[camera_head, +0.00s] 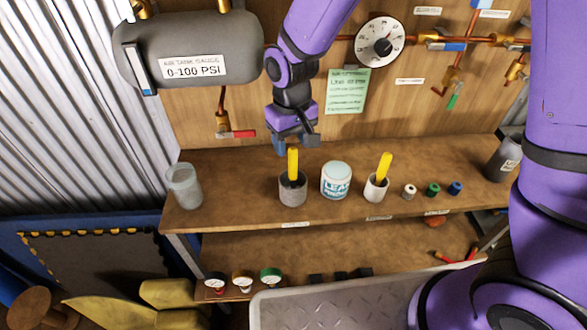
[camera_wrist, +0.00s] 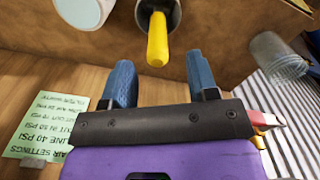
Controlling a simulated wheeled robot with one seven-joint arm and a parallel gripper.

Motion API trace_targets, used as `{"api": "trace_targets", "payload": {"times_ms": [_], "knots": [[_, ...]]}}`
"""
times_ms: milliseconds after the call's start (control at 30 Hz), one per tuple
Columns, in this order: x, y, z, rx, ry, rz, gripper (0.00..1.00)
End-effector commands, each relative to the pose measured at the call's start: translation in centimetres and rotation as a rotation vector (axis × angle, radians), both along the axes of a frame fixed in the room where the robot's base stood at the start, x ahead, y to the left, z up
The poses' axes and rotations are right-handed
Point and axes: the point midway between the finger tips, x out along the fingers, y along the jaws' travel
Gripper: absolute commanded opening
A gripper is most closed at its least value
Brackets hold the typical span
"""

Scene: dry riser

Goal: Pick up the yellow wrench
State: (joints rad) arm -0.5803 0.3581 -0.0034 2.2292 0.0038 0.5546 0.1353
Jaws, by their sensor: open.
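Two yellow handles stand in cups on the upper shelf. One yellow handle (camera_head: 293,163) rises from a dark grey cup (camera_head: 292,193); the other yellow handle (camera_head: 384,167) leans in a paler cup (camera_head: 376,190). Their lower ends are hidden, so I cannot tell which is the wrench. My gripper (camera_head: 294,143) is just above and behind the left handle. In the wrist view my gripper (camera_wrist: 162,72) is open and empty, its blue fingers apart. The left cup's yellow handle (camera_wrist: 157,42) shows ahead, roughly in line with the gap, with its cup (camera_wrist: 172,10) behind.
A white labelled tub (camera_head: 336,183) stands between the cups, close to the left one. A clear cup (camera_head: 184,186) stands at the shelf's left end. Small spools (camera_head: 432,189) and a dark canister (camera_head: 503,160) stand right. The panel with gauge (camera_head: 380,42) and pipes is behind.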

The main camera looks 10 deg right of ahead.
Motion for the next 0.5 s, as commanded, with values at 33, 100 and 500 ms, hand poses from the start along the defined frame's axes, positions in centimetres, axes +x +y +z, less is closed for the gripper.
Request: {"api": "trace_targets", "payload": {"times_ms": [33,100,500], "knots": [[0.0,0.0,-0.3,0.0,0.001,0.0,0.54],[0.0,0.0,-0.6,0.0,0.001,0.0,0.54],[0.2,-0.3,-5.3,0.0,0.001,0.0,0.54]]}}
